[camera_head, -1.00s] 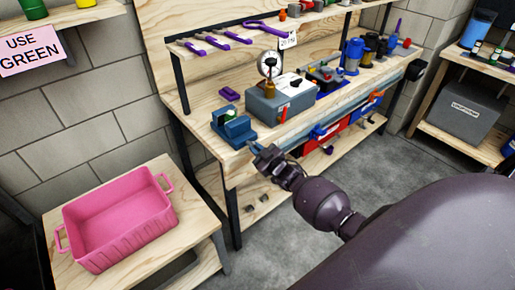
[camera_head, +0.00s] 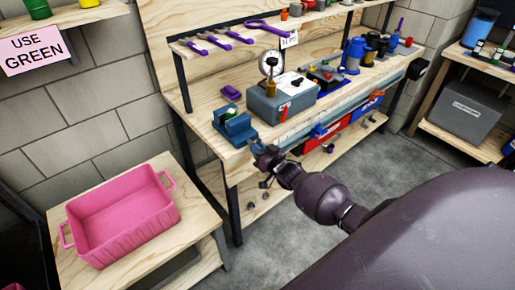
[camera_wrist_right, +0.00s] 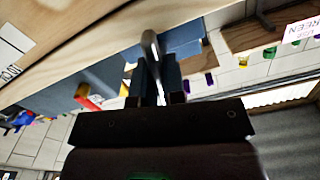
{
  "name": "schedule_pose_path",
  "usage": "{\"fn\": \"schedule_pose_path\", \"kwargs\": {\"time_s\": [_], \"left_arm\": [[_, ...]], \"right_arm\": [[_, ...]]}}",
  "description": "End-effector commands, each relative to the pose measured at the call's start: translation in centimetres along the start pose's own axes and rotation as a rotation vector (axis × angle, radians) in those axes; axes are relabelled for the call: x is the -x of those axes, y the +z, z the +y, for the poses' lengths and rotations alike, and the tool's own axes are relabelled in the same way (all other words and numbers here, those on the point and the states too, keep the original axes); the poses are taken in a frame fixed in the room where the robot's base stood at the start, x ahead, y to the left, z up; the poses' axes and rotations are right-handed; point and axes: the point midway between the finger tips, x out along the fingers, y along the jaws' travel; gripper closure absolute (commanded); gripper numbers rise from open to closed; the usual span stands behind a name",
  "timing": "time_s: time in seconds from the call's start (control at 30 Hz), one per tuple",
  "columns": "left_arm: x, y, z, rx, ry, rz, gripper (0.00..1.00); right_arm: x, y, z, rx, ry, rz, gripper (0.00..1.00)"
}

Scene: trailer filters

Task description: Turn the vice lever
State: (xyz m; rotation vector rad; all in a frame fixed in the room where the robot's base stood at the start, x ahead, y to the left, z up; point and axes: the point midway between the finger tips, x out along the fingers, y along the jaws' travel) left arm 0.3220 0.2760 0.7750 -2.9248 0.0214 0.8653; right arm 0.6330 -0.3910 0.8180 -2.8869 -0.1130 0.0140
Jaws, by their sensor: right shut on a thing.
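The blue vice (camera_head: 232,127) is at the front left corner of the wooden workbench, with a small green and white item in its jaws. My right gripper (camera_head: 259,149) is at the front of the vice, just beyond the bench edge. In the right wrist view my two dark fingers (camera_wrist_right: 158,82) are closed around the grey metal vice lever (camera_wrist_right: 149,44). The blue body of the vice (camera_wrist_right: 185,40) is right behind the lever. In the head view the lever is mostly hidden by the gripper. My left gripper is not in view.
A grey box with a gauge (camera_head: 282,100) stands on the bench right of the vice. A pink bin (camera_head: 120,230) sits on a low table at the left. Red and blue bins (camera_head: 335,135) are below the bench front. The floor in front is clear.

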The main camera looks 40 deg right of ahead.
Motion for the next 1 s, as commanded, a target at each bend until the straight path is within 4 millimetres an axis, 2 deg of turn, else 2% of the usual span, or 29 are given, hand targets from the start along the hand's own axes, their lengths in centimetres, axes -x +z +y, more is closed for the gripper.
{"fn": "schedule_pose_path", "kwargs": {"time_s": [0.43,0.47,0.6,1.0], "left_arm": [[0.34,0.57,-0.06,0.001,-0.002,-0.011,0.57],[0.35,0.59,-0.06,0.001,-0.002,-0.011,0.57],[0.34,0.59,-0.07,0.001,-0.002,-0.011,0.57],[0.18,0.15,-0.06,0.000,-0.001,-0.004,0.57]], "right_arm": [[0.05,0.10,0.03,-0.011,0.001,-0.002,1.00],[0.05,0.09,0.03,-0.011,0.001,-0.002,0.86],[0.04,0.08,0.02,-0.011,0.001,-0.001,0.65],[0.62,0.04,0.02,-0.009,0.001,-0.001,0.64]]}}
